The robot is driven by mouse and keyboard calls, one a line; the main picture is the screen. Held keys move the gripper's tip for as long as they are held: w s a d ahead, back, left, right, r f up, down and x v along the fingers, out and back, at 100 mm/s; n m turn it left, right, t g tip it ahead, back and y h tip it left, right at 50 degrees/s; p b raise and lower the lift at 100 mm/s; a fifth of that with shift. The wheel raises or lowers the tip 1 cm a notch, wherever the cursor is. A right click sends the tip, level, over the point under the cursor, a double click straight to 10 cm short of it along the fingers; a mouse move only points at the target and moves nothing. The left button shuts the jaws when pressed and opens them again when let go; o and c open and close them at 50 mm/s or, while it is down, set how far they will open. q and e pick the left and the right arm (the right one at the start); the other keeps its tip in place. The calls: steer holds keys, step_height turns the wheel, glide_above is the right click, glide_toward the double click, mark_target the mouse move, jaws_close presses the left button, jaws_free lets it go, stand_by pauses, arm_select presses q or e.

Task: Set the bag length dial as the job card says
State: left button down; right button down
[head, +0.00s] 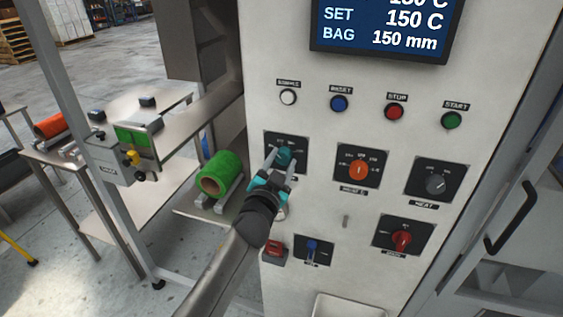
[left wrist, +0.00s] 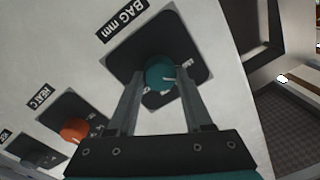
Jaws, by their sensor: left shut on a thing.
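The teal bag length dial (head: 285,155) sits on a dark plate at the left of the machine's white panel. In the left wrist view the dial (left wrist: 157,71) has a light pointer mark, under a label reading BAG mm (left wrist: 122,19). My left gripper (head: 280,161) is shut on the dial, with one finger on each side of it; the fingers also show in the left wrist view (left wrist: 158,80). The fingers partly hide the scale. The display (head: 385,28) reads SET 150 C and BAG 150 mm. No job card is seen. My right gripper is out of view.
An orange knob (head: 358,170) and a grey HEAT knob (head: 435,184) are right of the dial. Several push buttons sit above. A green roll (head: 221,174) lies left of the panel.

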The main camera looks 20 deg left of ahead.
arm_select(q)
steer(key=m, duration=0.5)
steer(key=shift+f, duration=0.1)
stand_by(0.4)
steer(key=shift+c, duration=1.6)
jaws_free()
steer(key=shift+s, duration=0.1)
steer(key=s+b, duration=0.1)
steer(key=s, duration=1.4)
steer(key=shift+f, duration=0.2)
